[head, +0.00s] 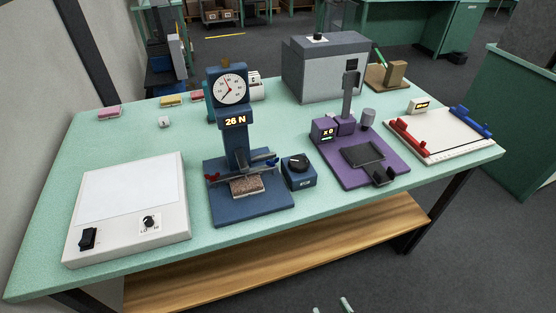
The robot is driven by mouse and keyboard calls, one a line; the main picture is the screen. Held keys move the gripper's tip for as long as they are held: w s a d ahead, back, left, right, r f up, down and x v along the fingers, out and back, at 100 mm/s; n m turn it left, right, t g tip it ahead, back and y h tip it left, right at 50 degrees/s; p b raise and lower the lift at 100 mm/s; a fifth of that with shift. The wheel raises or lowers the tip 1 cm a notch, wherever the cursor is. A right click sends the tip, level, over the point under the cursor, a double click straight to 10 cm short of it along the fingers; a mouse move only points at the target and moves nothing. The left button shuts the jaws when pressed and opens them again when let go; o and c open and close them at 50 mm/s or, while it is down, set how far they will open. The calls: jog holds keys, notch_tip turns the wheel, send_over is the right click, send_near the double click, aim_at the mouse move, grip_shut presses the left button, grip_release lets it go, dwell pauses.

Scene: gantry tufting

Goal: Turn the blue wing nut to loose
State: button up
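The blue wing nut (272,160) sits at the right end of the crossbar on the dark blue gauge stand (252,207). It is small here, and I cannot tell how tight it is. A red wing nut (212,177) is at the bar's left end. A brown textured sample (246,186) lies under the bar. The round dial (231,90) stands above a display (235,122) reading 26 N. My gripper (332,308) shows only as two pale green fingertips at the bottom edge. They are apart with nothing between them, well in front of the table and far from the wing nut.
A blue box with a black knob (298,171) stands close to the right of the stand. A white light panel (130,205) is at left, a purple device (368,160) and a white board (440,137) at right. A grey box (325,72) stands behind. A wooden shelf (290,255) runs below the green tabletop.

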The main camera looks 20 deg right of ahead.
jog(key=w+r, duration=0.4)
jog(key=w, duration=1.2)
jog(key=n+g+y, duration=0.1)
send_near(273, 161)
jog(key=x, duration=0.8)
jog(key=shift+f, duration=0.1)
jog(key=shift+c, duration=0.2)
jog(key=c, duration=0.8)
